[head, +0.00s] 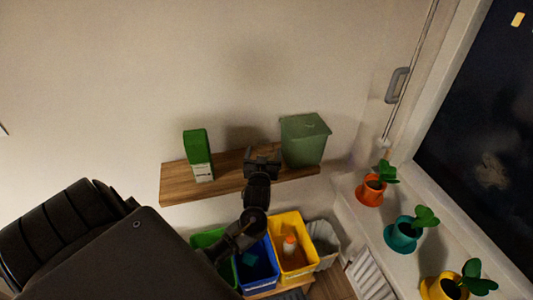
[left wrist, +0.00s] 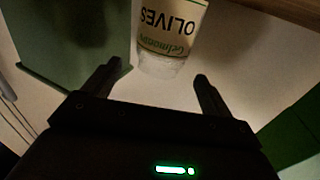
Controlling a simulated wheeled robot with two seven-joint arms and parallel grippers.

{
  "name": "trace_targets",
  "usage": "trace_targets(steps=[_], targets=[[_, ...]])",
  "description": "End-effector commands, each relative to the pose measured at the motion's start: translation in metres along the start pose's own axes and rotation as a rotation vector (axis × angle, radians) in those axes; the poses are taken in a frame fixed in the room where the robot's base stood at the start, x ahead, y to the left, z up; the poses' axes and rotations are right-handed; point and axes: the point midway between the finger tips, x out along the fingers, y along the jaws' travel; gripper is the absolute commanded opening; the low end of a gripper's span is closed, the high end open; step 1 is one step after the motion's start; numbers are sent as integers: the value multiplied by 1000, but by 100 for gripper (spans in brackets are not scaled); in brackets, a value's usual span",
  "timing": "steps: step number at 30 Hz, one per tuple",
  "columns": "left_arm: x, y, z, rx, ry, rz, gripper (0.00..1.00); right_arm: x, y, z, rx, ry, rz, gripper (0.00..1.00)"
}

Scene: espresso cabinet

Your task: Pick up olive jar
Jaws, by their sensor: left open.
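The olive jar (left wrist: 170,30) shows upside down in the left wrist view, with a pale label reading OLIVES and a clear, glassy end towards me. In the head view it is hidden, apparently behind my left gripper. My left gripper (head: 262,160) is over the wooden shelf, between a green carton and a green bin. In the left wrist view the left gripper (left wrist: 158,72) is open, its two fingers apart. The jar appears ahead of the gap between the fingertips; I cannot tell whether it touches them. My right gripper is not in view.
The shelf (head: 228,178) holds the green-and-white carton (head: 198,156) on the left and the lidded green bin (head: 304,142) on the right. Coloured bins, including a yellow one (head: 290,225), stand below. Potted plants line the windowsill (head: 390,245) at right.

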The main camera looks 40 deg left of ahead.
Motion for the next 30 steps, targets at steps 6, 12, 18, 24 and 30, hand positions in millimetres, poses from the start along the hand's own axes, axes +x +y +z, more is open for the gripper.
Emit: trace_targets(steps=[6,12,18,24,30], targets=[[26,-1,-3,1,0,-2,85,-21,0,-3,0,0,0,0],[47,-3,0,-4,0,0,85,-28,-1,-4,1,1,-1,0],[50,-4,2,-8,-1,2,85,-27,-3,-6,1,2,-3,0],[50,-7,2,-10,-1,2,71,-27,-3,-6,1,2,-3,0],[50,-10,2,-12,-1,2,44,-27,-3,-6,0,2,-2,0]])
